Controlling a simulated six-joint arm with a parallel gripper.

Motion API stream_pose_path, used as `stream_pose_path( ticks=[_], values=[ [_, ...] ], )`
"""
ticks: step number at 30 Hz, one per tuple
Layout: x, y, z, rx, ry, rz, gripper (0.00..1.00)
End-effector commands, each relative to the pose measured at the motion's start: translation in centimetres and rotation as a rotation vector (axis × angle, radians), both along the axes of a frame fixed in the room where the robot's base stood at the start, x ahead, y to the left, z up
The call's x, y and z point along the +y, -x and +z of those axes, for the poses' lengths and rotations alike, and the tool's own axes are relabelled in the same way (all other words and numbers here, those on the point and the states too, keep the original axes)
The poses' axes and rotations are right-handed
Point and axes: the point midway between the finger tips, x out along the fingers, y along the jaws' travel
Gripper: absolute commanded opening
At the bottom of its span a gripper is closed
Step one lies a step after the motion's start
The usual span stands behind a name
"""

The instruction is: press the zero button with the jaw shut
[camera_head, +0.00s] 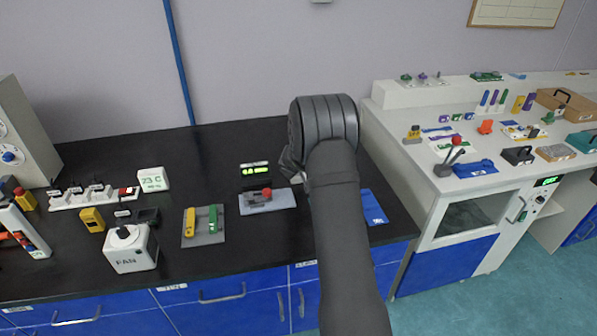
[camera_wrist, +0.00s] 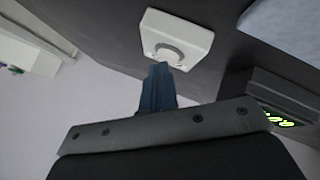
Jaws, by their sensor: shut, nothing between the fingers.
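In the wrist view, a small white box (camera_wrist: 194,28) carries a round white button (camera_wrist: 170,52), which I take to be the zero button. My gripper (camera_wrist: 160,68) is shut and empty, its blue-grey fingers together. The fingertips overlap the button's near edge in the picture; I cannot tell whether they touch it. In the head view, my arm hides the button and most of my gripper, with only a dark edge of it (camera_head: 291,165) showing.
A dark display with green digits (camera_wrist: 280,118) is close on the right in the wrist view; it also shows in the head view (camera_head: 255,169). A grey plate (camera_head: 285,200) with a red knob (camera_head: 267,192) lies in front. A blue sheet (camera_head: 373,208) is right of my arm.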

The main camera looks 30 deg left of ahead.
Motion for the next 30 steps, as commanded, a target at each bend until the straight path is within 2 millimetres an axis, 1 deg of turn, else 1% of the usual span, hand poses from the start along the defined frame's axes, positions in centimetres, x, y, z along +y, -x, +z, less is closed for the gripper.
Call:
stream_pose_path(
  ticks=[8,19,30],
  values=[
    [0.0,0.0,1.4,0.000,0.000,0.000,0.00],
    [0.0,0.0,1.7,0.000,0.000,0.000,0.00],
    [0.0,0.0,5.3,-0.002,-0.002,-0.001,0.00]
  ],
)
